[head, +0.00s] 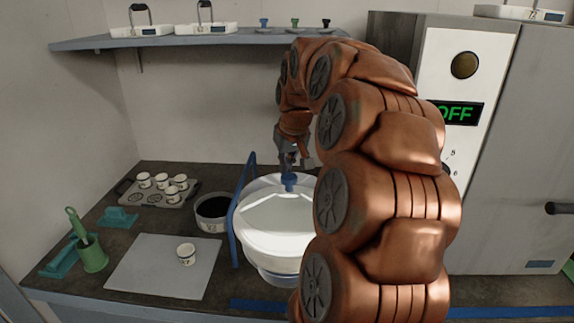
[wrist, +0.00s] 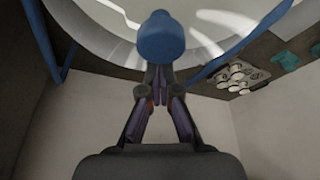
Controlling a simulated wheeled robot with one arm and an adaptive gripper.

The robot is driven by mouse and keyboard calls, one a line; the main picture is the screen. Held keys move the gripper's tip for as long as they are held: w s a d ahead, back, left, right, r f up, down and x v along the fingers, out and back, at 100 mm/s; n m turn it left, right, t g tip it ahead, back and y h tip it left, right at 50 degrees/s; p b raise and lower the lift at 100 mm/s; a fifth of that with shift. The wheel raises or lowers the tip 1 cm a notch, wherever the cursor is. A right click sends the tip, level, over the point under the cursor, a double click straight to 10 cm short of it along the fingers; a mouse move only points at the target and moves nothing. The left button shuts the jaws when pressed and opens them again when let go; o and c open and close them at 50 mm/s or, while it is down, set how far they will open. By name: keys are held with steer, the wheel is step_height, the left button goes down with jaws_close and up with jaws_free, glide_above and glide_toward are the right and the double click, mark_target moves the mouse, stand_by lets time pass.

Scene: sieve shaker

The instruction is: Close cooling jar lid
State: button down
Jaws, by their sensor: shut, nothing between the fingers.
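The cooling jar (head: 279,277) is a large pale round vessel at the middle of the bench. Its whitish lid (head: 275,222) is over it and shows a blue knob (head: 289,181). I cannot tell whether the lid sits flush on the rim. My gripper (head: 290,165) points down just above the knob at the far side, its fingers shut and empty. In the wrist view the knob (wrist: 164,36) is right beyond the fingertips (wrist: 160,75), and I cannot tell whether they touch. My arm hides the jar's right side.
A blue bar (head: 238,205) stands along the jar's left side. A dark round pot (head: 212,210), a tray (head: 133,194) of small cups, a mat (head: 150,268) with one cup and a green holder (head: 92,257) are further left. A large cabinet (head: 505,150) stands right; a shelf (head: 170,41) hangs above.

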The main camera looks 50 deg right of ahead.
mark_target(280, 195)
steer(key=s+a+b, duration=0.1)
steer(key=a, duration=0.1)
steer(key=s+a+b, duration=0.1)
steer(key=s+a, duration=0.1)
steer(key=shift+s+a, duration=0.25)
steer(key=shift+s, duration=0.05)
steer(key=shift+a+f, duration=0.1)
steer(key=shift+s+a+f, duration=0.1)
steer(key=p+v, duration=0.2)
steer(key=v, duration=0.8)
steer(key=shift+r+p, duration=0.25)
steer(key=shift+p, duration=0.05)
